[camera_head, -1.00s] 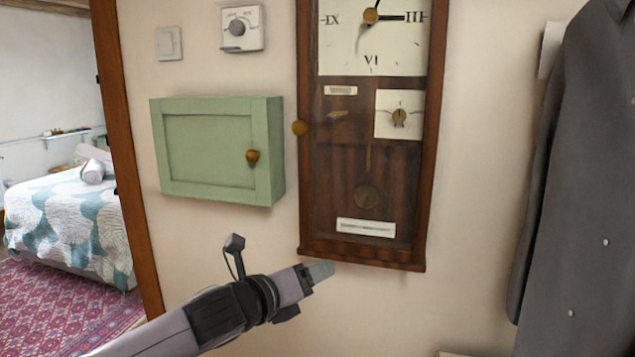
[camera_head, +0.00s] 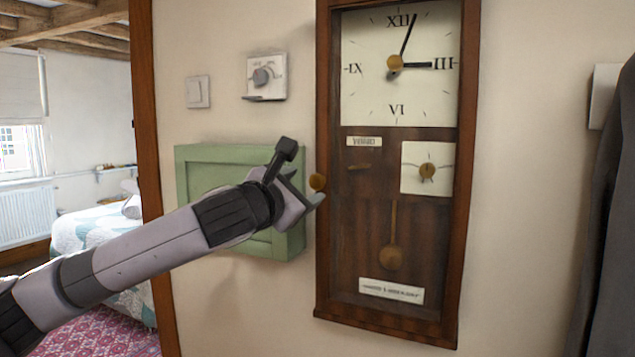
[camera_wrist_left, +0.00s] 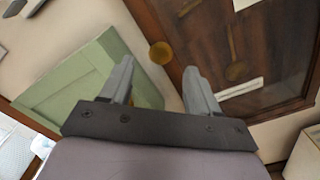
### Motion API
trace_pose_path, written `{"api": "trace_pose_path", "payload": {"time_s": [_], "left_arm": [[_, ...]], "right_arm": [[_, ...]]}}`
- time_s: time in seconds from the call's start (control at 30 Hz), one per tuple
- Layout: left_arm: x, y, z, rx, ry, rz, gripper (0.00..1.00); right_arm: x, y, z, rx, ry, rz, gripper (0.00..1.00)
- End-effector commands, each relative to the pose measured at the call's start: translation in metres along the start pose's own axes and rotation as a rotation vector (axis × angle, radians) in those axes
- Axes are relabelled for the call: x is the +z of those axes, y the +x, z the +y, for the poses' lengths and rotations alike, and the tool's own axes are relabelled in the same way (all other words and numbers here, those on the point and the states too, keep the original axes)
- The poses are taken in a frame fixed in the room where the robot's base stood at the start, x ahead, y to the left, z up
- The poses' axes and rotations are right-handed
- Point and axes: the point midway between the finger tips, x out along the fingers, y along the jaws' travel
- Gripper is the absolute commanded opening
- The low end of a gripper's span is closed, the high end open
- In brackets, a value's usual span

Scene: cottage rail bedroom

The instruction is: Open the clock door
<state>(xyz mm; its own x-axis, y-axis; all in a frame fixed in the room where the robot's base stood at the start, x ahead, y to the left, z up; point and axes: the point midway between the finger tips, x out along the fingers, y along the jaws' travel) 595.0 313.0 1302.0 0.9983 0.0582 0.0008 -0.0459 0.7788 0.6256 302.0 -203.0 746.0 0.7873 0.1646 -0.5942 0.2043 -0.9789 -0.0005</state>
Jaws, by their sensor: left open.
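The wall clock (camera_head: 466,180) is a tall dark wooden case with a white dial (camera_head: 398,95) and a pendulum (camera_head: 391,258) below it. Its door looks shut. A round brass knob (camera_head: 317,182) sticks out at the left edge of the case. My left gripper (camera_head: 309,191) is open beside the knob and overlaps its lower edge in the head view. In the left wrist view the knob (camera_wrist_left: 161,52) appears just beyond and between the two fingertips (camera_wrist_left: 158,72), with nothing visibly gripped. I cannot tell if a finger touches it. My right gripper is out of view.
A green wall cabinet (camera_head: 228,153) hangs left of the clock, partly behind my left arm. A thermostat (camera_head: 266,77) and a light switch (camera_head: 198,92) are above it. A dark coat (camera_head: 612,230) hangs at the right.

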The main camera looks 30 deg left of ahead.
Motion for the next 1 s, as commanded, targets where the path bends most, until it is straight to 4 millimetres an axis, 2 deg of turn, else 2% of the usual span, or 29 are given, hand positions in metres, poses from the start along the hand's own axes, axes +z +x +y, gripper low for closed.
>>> {"api": "trace_pose_path", "payload": {"time_s": [0.2,0.4,0.6,0.87,0.9,0.97,1.0], "left_arm": [[0.001,0.029,0.0,-0.002,-0.003,0.002,0.61],[0.0,0.049,0.0,0.0,-0.002,0.001,0.61],[0.0,0.058,-0.001,-0.001,-0.002,0.0,0.61],[0.0,0.059,-0.001,-0.001,-0.002,0.0,0.61],[0.0,0.059,-0.001,-0.001,-0.002,0.0,0.58],[0.0,0.059,-0.001,-0.001,-0.002,0.0,0.38],[0.0,0.059,-0.001,-0.001,-0.002,0.0,0.25]], "right_arm": [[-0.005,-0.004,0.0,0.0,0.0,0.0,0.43],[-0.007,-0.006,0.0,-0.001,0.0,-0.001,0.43],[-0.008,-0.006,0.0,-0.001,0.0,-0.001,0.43],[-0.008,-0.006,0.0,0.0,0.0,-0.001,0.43],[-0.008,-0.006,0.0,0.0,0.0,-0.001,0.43],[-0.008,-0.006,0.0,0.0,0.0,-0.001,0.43],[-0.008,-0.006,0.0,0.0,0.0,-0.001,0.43]]}}
